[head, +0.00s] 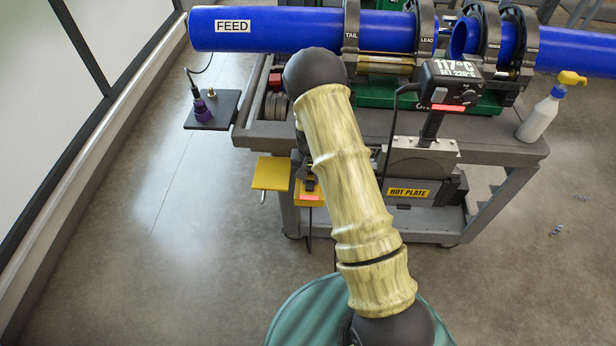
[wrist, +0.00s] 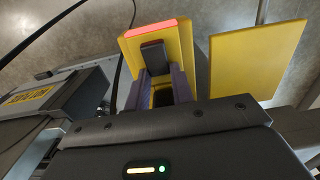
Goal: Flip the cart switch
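The cart switch is a black rocker (wrist: 153,57) on a yellow box (wrist: 178,42) with a lit red-pink strip along one edge. A yellow cover plate (wrist: 255,62) stands swung aside at the right of the box in the wrist view; in the head view the cover (head: 271,173) sticks out left of the box. My gripper (wrist: 160,85) faces the box, its two purple-grey fingers apart and the rocker just beyond and between their tips. Nothing is held. Whether a finger touches the rocker I cannot tell. In the head view my arm hides most of the gripper.
The grey cart (head: 490,148) carries blue pipes (head: 300,28) in clamps. A hot plate unit (head: 420,165) reading 117°C sits right of the switch. A spray bottle (head: 540,115) stands at the cart's right corner. A black cable runs near the box. Floor at left is clear.

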